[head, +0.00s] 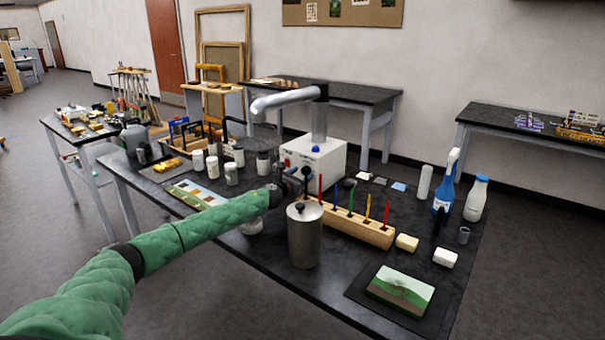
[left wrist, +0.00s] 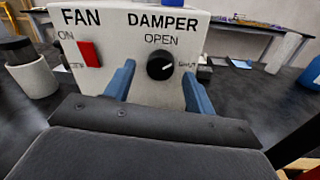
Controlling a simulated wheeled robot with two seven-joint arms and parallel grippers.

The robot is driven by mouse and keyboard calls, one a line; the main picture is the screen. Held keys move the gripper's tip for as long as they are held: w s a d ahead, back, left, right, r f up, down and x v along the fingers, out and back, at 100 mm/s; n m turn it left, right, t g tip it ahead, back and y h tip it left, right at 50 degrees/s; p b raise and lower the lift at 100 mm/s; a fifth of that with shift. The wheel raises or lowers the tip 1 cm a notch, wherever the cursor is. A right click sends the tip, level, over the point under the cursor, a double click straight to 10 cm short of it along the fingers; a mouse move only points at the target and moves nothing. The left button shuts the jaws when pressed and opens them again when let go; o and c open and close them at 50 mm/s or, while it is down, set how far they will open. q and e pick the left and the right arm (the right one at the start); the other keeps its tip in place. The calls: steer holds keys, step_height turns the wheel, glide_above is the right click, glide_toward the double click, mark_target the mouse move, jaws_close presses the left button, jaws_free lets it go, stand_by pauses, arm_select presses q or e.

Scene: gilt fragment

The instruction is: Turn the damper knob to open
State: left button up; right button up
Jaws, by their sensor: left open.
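The white fan and damper box (head: 325,158) stands on the black table, and its lettered front fills the upper left wrist view (left wrist: 110,60). The round black damper knob (left wrist: 160,65) is on that front, under the word OPEN. My left gripper (head: 292,182) is in front of the box. It is open, and its two blue fingers (left wrist: 159,85) show on either side of the knob, with a gap at each side. My right gripper is not in view.
A red fan switch (left wrist: 89,54) sits left of the knob. A grey metal canister (head: 304,238) and a wooden tool block (head: 350,225) stand close to my left gripper. White jars (head: 231,173) are to the left. A bent grey duct (head: 285,100) rises above the box.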

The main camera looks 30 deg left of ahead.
arm_select(q)
steer(key=shift+w, duration=0.65)
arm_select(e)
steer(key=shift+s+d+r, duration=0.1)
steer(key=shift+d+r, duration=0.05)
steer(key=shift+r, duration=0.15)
arm_select(q)
steer(key=c, duration=1)
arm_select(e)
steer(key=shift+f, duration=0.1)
